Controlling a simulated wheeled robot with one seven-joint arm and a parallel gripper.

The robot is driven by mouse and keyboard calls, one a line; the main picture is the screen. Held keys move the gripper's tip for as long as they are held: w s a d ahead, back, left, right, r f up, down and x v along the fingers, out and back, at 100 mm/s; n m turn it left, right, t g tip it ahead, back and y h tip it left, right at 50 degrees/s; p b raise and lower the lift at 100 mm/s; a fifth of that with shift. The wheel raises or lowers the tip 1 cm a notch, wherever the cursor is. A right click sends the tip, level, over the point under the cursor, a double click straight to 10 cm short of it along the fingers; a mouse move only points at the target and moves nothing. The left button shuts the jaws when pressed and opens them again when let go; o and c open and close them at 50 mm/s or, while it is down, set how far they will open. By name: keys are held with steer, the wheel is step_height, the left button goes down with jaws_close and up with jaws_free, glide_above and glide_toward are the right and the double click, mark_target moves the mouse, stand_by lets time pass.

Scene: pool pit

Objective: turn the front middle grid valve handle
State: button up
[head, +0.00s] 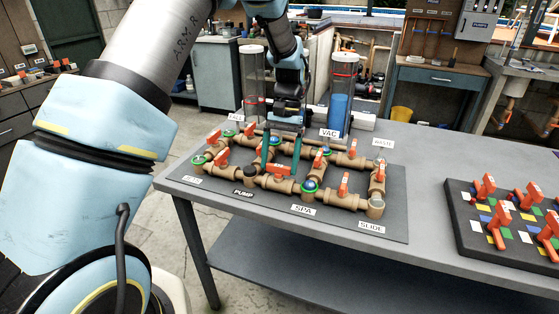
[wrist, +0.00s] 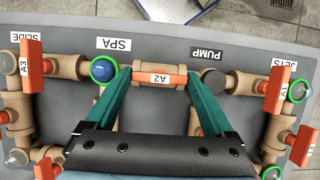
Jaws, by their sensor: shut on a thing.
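The front middle valve handle is the orange bar marked A2 (wrist: 160,78), on the brown pipe grid (head: 330,196) between the SPA and PUMP labels. It lies along the front pipe, and its orange also shows in the head view (head: 280,169). My gripper (wrist: 159,75) has its two teal fingers at the two ends of this bar, shut on it lengthwise. In the head view my gripper (head: 281,166) reaches down over the front row from behind. The valve's stem under the bar is hidden.
Handle A3 (wrist: 24,66) and handle A1 (wrist: 276,90) stand on either side. A blue-topped joint (wrist: 103,70) and a dark cap (wrist: 213,79) sit close beside my fingers. Clear cylinders (head: 341,95) stand behind. A board of orange handles (head: 505,215) lies to the right.

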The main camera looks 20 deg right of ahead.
steer(key=o, duration=1.1)
steer(key=b+v, duration=0.2)
steer(key=v, duration=0.8)
steer(key=shift+w+d+r+b, duration=0.1)
steer(key=shift+r+b, duration=0.2)
steer(key=shift+r, duration=0.1)
